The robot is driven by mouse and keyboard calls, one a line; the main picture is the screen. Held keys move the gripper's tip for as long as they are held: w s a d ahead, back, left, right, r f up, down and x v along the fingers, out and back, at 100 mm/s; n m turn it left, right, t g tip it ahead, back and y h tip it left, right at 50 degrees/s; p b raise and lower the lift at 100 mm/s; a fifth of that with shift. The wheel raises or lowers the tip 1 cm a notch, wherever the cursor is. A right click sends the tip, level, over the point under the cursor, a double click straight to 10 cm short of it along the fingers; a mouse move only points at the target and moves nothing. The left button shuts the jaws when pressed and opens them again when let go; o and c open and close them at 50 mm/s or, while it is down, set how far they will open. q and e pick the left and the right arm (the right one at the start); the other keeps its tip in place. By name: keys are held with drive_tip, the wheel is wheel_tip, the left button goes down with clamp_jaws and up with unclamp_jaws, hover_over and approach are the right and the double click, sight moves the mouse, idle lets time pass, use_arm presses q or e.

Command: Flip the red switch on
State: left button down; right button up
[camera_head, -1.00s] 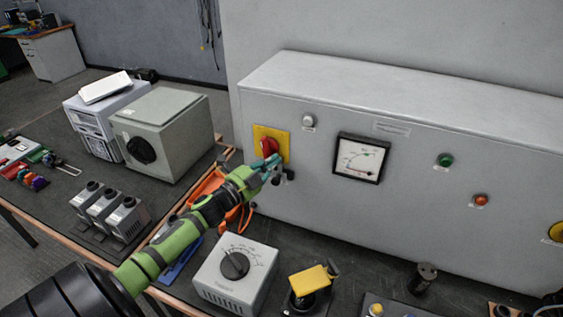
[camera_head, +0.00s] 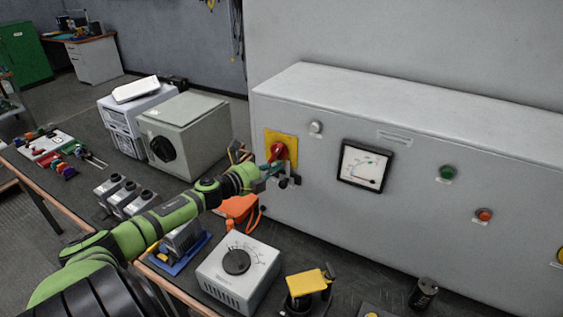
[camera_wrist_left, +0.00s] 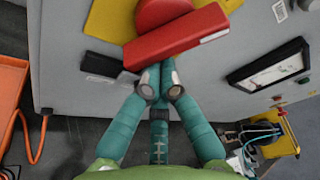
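The red switch (camera_head: 278,151) is a rotary handle on a yellow plate (camera_head: 287,138), at the left end of the grey cabinet's front. In the left wrist view, its red bar (camera_wrist_left: 175,40) lies slightly tilted across the top, right end higher. My left gripper (camera_head: 274,172) is just below the switch. In the wrist view its teal fingers (camera_wrist_left: 159,76) come together in a narrow V at the bar's lower edge. The fingers look shut with nothing seen between them; the bar hides the very tips, so I cannot tell if they touch it. My right gripper is not in view.
The grey cabinet (camera_head: 400,215) also carries a meter (camera_head: 364,166), a green button (camera_head: 447,172) and an orange button (camera_head: 484,214). A dial box (camera_head: 238,270), an orange tool (camera_head: 240,208) and a yellow-topped device (camera_head: 306,284) stand on the bench below my arm.

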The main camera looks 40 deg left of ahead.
use_arm(q)
drive_tip(key=shift+a, duration=0.25)
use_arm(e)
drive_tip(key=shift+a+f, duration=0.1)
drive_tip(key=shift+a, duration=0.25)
use_arm(q)
drive_tip(key=shift+a, duration=0.2)
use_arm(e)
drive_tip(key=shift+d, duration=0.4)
use_arm(q)
drive_tip(key=shift+f, duration=0.1)
